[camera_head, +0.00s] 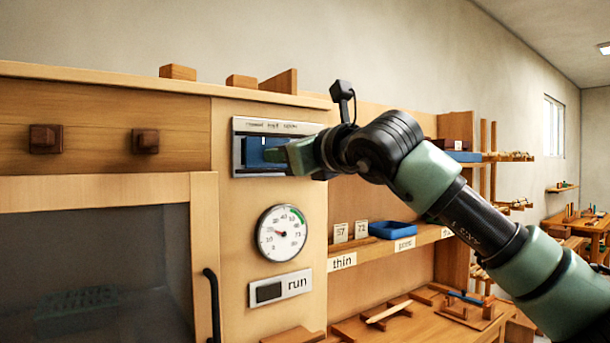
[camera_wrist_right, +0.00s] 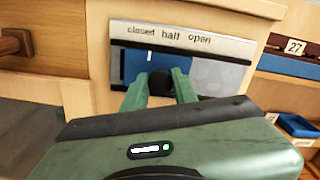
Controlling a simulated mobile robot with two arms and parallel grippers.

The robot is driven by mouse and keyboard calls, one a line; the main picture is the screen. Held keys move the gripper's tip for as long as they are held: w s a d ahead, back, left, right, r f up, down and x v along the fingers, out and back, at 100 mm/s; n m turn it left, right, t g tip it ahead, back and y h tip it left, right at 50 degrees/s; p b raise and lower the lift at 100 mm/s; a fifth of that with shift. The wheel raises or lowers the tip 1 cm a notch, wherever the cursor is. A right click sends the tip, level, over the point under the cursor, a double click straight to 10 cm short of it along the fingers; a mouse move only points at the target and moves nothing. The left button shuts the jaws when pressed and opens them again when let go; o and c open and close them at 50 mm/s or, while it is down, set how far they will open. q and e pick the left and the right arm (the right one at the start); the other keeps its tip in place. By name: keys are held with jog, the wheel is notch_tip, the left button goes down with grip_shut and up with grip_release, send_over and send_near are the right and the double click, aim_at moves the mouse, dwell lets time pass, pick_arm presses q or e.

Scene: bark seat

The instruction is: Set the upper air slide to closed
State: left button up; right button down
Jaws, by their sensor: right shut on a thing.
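The upper air slide (camera_wrist_right: 134,66) is a blue plate in a grey framed panel labelled "closed half open"; its blue also shows in the head view (camera_head: 253,153). A small white mark on the plate lies between "closed" and "half", a little nearer "closed". To the right of the blue, the panel is grey. My right gripper (camera_wrist_right: 160,88) is at the panel, its green fingers on either side of the slide's black knob (camera_wrist_right: 160,77) and shut on it. In the head view my right gripper (camera_head: 290,155) hides the panel's right part. My left gripper is out of view.
Below the panel are a round dial gauge (camera_head: 282,233) and a "run" plate (camera_head: 280,289). A glass-fronted door with a black handle (camera_head: 213,304) is at the left. Shelves with a blue tray (camera_head: 393,230) are at the right, under my right arm.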

jog(key=shift+s+a+b, duration=0.35)
jog(key=shift+s+a, duration=0.3)
jog(key=shift+a, duration=0.2)
jog(key=shift+w+d, duration=0.15)
jog(key=c, duration=1.1)
grip_release()
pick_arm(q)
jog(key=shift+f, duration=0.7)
pick_arm(e)
jog(key=shift+s+a, duration=0.2)
pick_arm(q)
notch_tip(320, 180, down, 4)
jog(key=b, duration=0.4)
pick_arm(e)
jog(key=v, duration=0.7)
jog(key=shift+s+d, duration=0.25)
jog(key=shift+s, duration=0.05)
